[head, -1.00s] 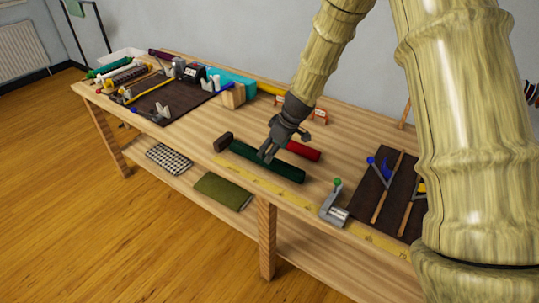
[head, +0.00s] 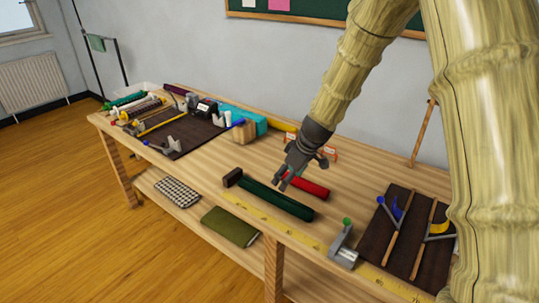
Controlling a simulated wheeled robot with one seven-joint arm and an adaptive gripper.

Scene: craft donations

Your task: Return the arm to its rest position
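My gripper (head: 287,181) hangs over the middle of the wooden workbench (head: 210,180), at the end of my arm. In the head view it appears just above and behind a dark green roll (head: 275,199), in front of a red roll (head: 306,185). Its fingers point down and to the left. Nothing shows held in it, but the fingers are small, and I cannot tell how far apart they are.
A dark mat with tools (head: 190,132) lies at the left end. A clamp with a green knob (head: 343,246) stands at the front edge beside a dark tray (head: 400,268). A teal box (head: 243,118) stands at the back. Folded cloths (head: 230,226) lie on the lower shelf.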

